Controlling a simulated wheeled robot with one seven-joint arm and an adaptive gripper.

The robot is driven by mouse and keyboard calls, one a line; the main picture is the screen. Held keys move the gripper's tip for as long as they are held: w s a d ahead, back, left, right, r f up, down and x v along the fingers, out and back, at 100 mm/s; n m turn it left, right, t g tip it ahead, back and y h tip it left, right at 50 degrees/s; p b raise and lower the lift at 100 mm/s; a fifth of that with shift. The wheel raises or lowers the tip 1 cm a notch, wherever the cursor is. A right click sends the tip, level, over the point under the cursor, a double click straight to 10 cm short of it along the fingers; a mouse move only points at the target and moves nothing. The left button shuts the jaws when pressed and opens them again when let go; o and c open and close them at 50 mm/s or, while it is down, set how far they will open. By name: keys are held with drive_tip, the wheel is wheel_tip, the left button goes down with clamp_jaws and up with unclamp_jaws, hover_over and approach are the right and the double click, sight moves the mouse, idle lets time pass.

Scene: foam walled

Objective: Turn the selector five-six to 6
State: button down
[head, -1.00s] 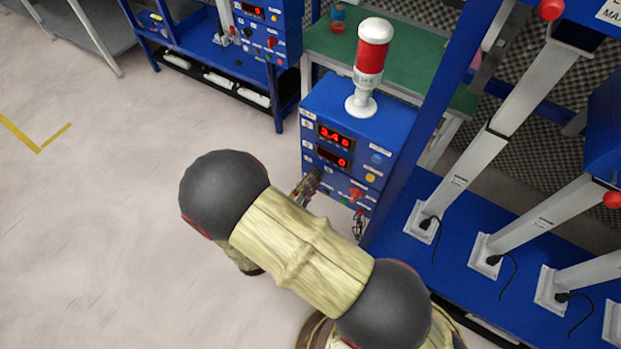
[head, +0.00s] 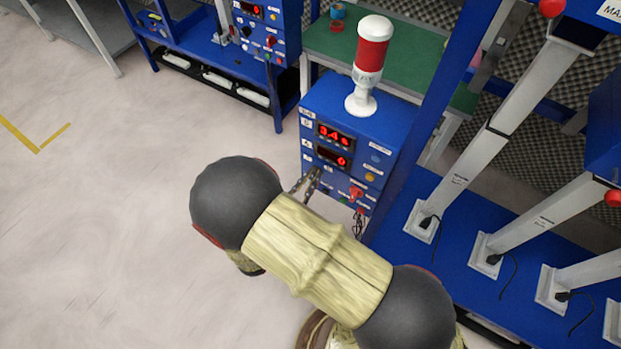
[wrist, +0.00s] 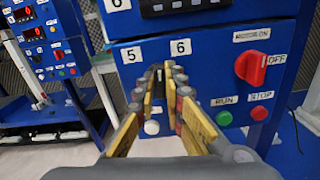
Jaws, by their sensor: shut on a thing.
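The selector five-six (wrist: 159,76) is a small dark knob on the blue control panel, below the white labels 5 (wrist: 131,55) and 6 (wrist: 180,47). My gripper (wrist: 161,92) has its yellow-sided fingers closed around it in the wrist view, one on each side. The fingers cover most of the knob, so its exact pointing is hard to tell. In the head view my gripper (head: 311,182) reaches the lower front of the panel box (head: 310,112), and the selector is hidden there.
Right of the selector are a red motor switch (wrist: 257,68) at OFF, a green RUN button (wrist: 224,118) and a red STOP button (wrist: 260,113). A white button (wrist: 152,128) is below. A red-and-white beacon (head: 371,55) stands on the box. A blue rack post is close on the right.

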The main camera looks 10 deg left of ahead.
drive_tip(key=m+b, duration=0.1)
drive_tip(key=m, duration=0.3)
drive_tip(key=shift+m, duration=0.3)
idle(0.3)
drive_tip(key=c, duration=1.9)
unclamp_jaws()
drive_tip(key=v, duration=1.2)
